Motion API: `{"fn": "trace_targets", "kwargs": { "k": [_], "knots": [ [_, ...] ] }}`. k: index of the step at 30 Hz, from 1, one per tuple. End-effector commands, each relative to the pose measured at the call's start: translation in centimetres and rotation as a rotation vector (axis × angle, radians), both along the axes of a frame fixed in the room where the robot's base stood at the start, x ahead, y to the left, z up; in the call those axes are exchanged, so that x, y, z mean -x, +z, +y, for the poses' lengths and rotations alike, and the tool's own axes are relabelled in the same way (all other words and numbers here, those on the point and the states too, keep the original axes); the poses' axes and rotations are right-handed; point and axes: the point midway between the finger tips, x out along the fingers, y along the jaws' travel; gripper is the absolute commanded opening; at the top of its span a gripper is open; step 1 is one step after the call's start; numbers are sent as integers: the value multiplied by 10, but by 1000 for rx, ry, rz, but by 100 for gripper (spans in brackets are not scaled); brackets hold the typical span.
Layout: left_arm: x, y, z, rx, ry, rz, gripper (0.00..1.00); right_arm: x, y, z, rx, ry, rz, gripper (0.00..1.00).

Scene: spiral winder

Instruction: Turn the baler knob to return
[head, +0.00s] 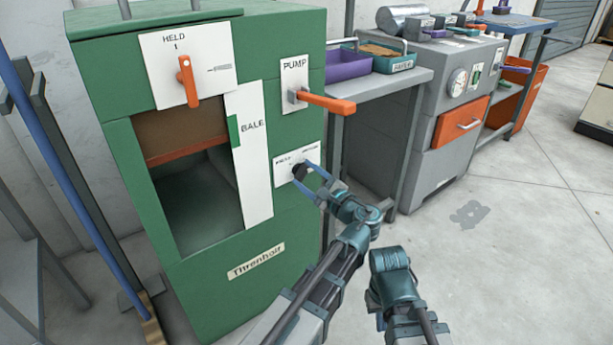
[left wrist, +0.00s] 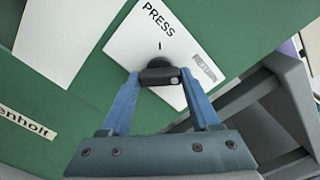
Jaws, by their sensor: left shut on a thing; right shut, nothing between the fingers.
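The baler knob (left wrist: 158,74) is dark, with a crossbar, on a white plate (left wrist: 135,45) lettered PRESS and RETURN on the green baler (head: 170,255). My left gripper (head: 300,172) is shut on the knob, with a blue finger at each end of the crossbar in the left wrist view (left wrist: 160,84). A pale spot shows at the crossbar's right end there, the end nearer the grey RETURN label (left wrist: 205,68). The fingers partly cover the knob in the head view. Teal and grey parts of my right arm show at the lower middle; its fingers are not visible.
An orange PUMP lever (head: 325,102) juts out above the knob plate. An orange HELD handle (head: 187,80) is at the upper left, above the baler's open chamber (head: 205,200). A grey table (head: 385,88) with trays stands right of the baler. The floor (head: 520,240) to the right is clear.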

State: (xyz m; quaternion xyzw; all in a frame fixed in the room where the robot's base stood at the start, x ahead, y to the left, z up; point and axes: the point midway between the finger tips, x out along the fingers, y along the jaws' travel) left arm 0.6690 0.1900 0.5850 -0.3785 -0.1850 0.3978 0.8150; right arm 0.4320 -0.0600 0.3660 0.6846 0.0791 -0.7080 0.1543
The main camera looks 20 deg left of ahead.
Motion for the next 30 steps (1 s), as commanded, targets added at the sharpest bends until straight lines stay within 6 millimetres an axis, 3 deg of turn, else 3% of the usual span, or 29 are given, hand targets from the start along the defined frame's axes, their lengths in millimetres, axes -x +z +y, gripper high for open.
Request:
{"fn": "trace_targets", "kwargs": {
  "k": [24, 25, 29, 30],
  "knots": [
    [1, -1, 0, -60, -1, 81, 7, 0, 0, 0, 0, 0, 0, 0],
    [1, -1, 0, -60, -1, 81, 68, 0, 0, 0, 0, 0, 0, 0],
    [0, -1, 0, -61, 0, 81, 91, 0, 0, 0, 0, 0, 0, 0],
    [0, -1, 0, -60, 0, 80, 92, 0, 0, 0, 0, 0, 0, 0]
  ]
}}
